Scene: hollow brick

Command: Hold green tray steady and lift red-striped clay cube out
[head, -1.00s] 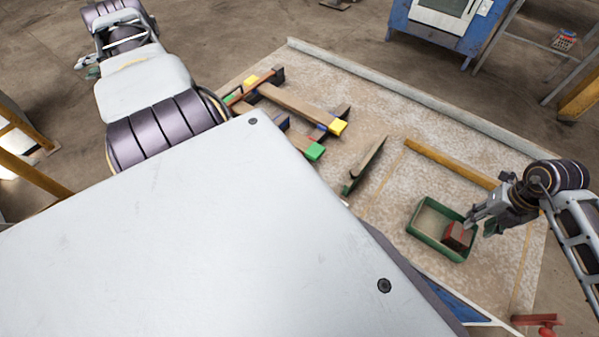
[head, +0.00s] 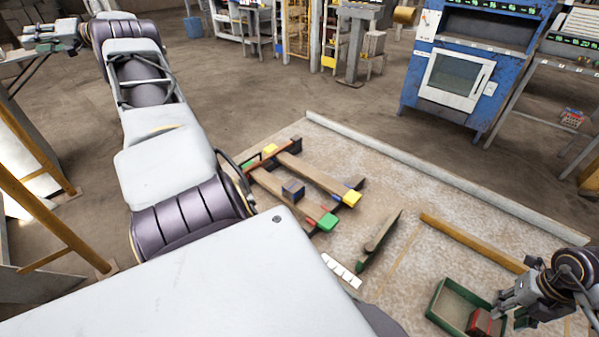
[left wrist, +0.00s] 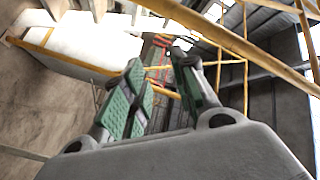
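The green tray (head: 436,312) lies on the pale speckled board at the lower right of the head view, its near end cut by the picture edge. The reddish-brown clay cube (head: 484,322) sits inside it at the right side; its stripe is hard to make out. My right gripper (head: 504,310) reaches in from the right to the tray's right rim, with its fingers at the cube. Whether they grip the cube cannot be told. My left gripper (head: 32,42) is far off at the upper left. In the left wrist view its green-padded fingers (left wrist: 158,62) are apart and empty.
A wooden frame (head: 300,180) with coloured blocks lies left of the tray. A blue machine (head: 460,70) stands behind. Yellow rails (left wrist: 245,40) are near my left gripper.

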